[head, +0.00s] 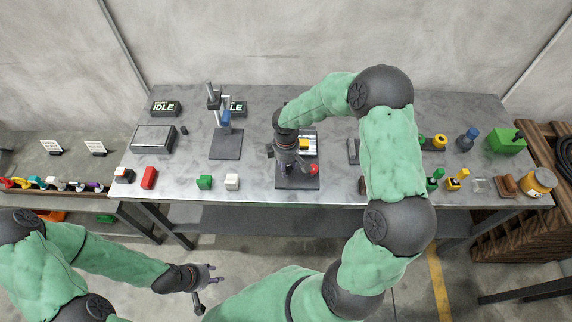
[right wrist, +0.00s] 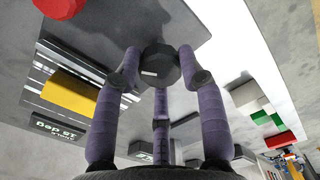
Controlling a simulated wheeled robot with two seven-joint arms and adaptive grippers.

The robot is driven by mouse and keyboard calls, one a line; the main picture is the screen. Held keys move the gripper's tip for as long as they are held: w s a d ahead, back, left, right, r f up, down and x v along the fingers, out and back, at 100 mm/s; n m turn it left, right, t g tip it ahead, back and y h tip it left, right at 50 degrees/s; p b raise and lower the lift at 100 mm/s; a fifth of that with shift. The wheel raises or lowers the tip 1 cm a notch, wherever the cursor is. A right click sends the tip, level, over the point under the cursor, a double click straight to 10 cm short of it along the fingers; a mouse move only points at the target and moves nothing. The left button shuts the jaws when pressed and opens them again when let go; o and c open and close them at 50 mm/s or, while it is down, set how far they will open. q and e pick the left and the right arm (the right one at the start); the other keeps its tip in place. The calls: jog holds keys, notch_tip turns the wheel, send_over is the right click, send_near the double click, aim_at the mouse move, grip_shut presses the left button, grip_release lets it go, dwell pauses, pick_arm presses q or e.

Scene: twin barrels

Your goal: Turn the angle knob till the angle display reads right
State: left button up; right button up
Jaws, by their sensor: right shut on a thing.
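The angle knob (right wrist: 160,66) is dark and many-sided, with a small pale mark on its face. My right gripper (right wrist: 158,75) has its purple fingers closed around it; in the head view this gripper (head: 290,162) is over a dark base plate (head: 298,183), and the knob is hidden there. The angle display (right wrist: 58,128) is a dark box with pale lettering at the left of the wrist view; its lower line seems to read "15 deg", in small, tilted text. My left gripper (head: 205,285) is open and empty, low in front of the table.
A yellow block (right wrist: 70,95) and a red button (head: 314,169) are close to my right gripper. A stand with a blue part (head: 225,122) is to its left. Bottles and small items crowd the right end.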

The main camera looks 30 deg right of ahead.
jog(key=o, duration=1.1)
jog(key=shift+o, duration=0.2)
jog(key=shift+w+r, duration=0.1)
jog(key=shift+r, duration=0.35)
notch_tip(320, 180, up, 11)
